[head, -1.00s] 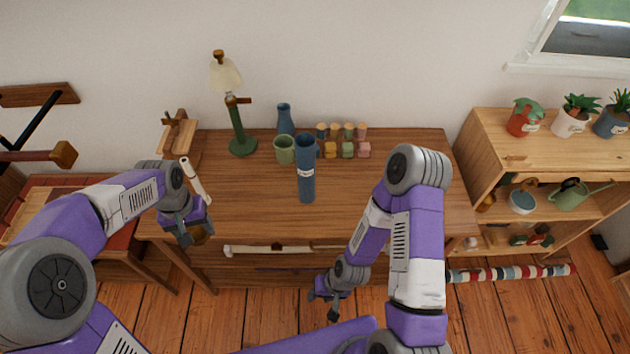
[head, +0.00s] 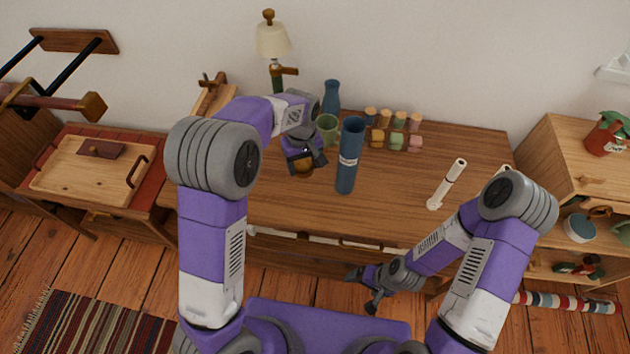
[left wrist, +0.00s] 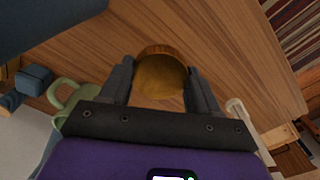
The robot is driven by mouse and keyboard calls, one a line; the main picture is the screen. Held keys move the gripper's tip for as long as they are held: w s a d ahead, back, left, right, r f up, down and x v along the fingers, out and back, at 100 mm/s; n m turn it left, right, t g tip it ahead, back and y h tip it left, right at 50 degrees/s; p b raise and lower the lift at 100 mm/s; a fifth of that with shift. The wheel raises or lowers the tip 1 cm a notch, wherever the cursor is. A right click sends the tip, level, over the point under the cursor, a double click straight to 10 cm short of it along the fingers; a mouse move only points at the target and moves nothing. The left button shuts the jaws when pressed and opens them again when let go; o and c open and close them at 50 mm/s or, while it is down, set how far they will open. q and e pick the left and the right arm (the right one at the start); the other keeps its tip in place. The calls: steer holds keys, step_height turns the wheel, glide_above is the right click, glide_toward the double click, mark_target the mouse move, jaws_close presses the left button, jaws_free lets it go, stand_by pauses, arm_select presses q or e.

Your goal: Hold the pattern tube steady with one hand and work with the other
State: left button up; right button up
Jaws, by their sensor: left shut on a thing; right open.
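A tall dark-blue tube with a white label, seemingly the pattern tube (head: 348,165), stands upright on the wooden table (head: 400,210). My left gripper (head: 304,165) is just left of it, apart from it, shut on a round golden-brown piece. That piece (left wrist: 160,75) sits between the two fingers in the left wrist view, where a large blue surface (left wrist: 45,20), likely the tube, fills the upper left. My right gripper (head: 368,288) is open and empty, low in front of the table's front edge.
A green mug (head: 327,128), blue vase (head: 331,97), lamp (head: 273,45) and several small coloured jars (head: 392,130) stand behind the tube. The front middle of the tabletop is clear.

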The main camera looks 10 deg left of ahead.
mark_target(304, 183)
arm_select(q)
steer(key=shift+f+b, duration=1)
steer(key=shift+f, duration=2.2)
steer(key=shift+f, duration=0.2)
steer(key=o, duration=1.2)
steer(key=shift+c, duration=0.2)
steer(key=shift+r, duration=0.1)
step_height(304, 183, up, 12)
steer(key=p, duration=0.4)
steer(key=shift+r, duration=0.1)
